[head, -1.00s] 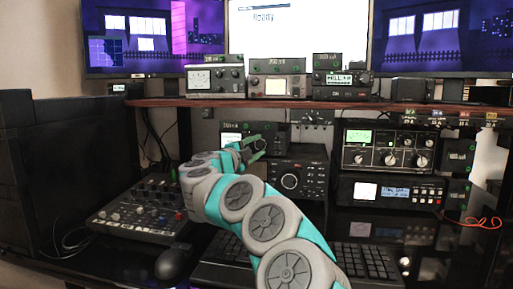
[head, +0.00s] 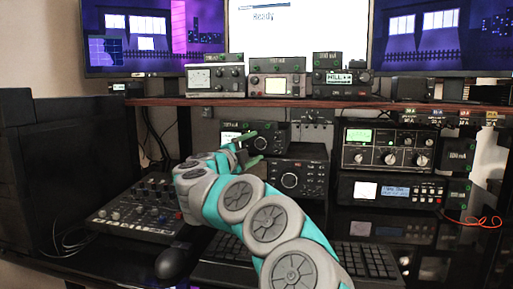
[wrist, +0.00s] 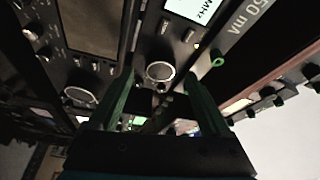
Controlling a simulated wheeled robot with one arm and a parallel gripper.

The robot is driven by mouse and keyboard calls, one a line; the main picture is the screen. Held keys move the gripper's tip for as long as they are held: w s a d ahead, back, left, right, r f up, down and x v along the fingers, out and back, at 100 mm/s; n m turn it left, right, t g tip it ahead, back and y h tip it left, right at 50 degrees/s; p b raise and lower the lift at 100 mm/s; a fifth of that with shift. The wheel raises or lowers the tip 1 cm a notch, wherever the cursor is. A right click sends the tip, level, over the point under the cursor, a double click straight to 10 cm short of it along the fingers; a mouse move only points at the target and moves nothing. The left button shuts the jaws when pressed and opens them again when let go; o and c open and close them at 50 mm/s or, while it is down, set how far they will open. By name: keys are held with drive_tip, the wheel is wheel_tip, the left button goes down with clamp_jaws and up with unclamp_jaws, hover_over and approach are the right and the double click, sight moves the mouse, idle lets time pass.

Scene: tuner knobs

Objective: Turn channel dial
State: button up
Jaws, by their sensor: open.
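My gripper (head: 252,148) is open, its green fingers spread one above the other in front of the small black upper unit (head: 270,137) on the desk. In the wrist view a round silver-rimmed knob (wrist: 160,71) on a dark panel lies between the two fingertips (wrist: 158,80), with no clear contact. A larger round knob (wrist: 80,96) sits to its left. In the head view a big dial (head: 289,181) shows on the lower black unit (head: 312,171). No readable label marks which knob is the channel dial.
A lit display (wrist: 190,9) and a side box marked "50 mA" (wrist: 240,28) border the knob panel. A mixer (head: 140,214) lies left of my arm, keyboards (head: 366,262) lie below it. The red-brown shelf (head: 300,103) runs above. Radios (head: 388,147) stand on the right.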

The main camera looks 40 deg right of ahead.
drive_tip(key=v, duration=0.6)
drive_tip(key=shift+s, duration=0.1)
idle(1.5)
